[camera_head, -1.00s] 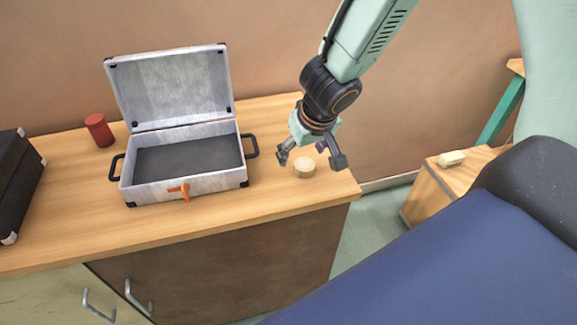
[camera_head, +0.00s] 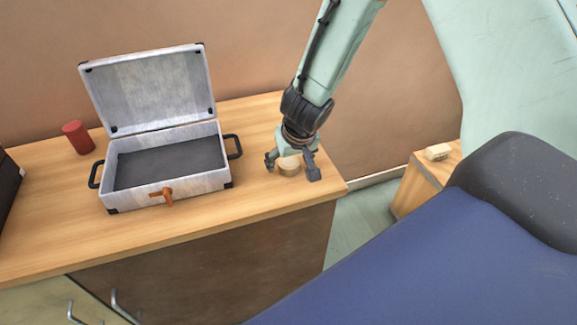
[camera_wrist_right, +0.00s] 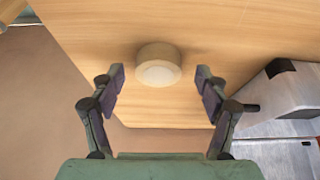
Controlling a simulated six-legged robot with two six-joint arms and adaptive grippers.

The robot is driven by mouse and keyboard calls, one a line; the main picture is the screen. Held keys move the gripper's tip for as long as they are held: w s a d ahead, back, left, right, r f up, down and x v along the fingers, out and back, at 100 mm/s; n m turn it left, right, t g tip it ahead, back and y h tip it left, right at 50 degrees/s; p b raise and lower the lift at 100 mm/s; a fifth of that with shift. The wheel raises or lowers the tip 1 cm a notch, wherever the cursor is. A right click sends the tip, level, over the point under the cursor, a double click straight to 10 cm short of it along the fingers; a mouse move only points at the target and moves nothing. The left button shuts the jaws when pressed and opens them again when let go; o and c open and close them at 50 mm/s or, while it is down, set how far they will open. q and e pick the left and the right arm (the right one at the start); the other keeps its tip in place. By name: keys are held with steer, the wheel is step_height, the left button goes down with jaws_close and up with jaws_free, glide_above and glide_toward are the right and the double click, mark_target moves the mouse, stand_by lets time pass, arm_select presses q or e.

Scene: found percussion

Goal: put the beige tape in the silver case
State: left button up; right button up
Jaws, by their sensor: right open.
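The beige tape (camera_head: 289,167) is a short round roll lying on the wooden counter, right of the case. My right gripper (camera_head: 291,171) is above the tape with its fingers spread to either side of it. In the right wrist view the tape (camera_wrist_right: 158,66) shows just beyond and between the open fingertips (camera_wrist_right: 160,84), touching neither. The silver case (camera_head: 166,190) stands open on the counter with its lid up, and its dark inside looks empty. A corner of the case shows at the right of the wrist view (camera_wrist_right: 285,120). My left gripper is out of view.
A red cylinder (camera_head: 78,137) stands left of the case. A dark box (camera_head: 8,185) is at the left edge. A small beige object (camera_head: 437,152) lies on a separate wooden cabinet at right.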

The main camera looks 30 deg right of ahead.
mark_target(290, 164)
steer(key=shift+w+f, duration=0.1)
steer(key=shift+f, duration=0.1)
steer(key=shift+w+d+f, duration=0.1)
steer(key=shift+d, duration=0.1)
steer(key=shift+a, duration=0.1)
steer(key=c, duration=0.9)
steer(key=shift+c, duration=1.3)
step_height(290, 164, up, 18)
steer(key=p, duration=1)
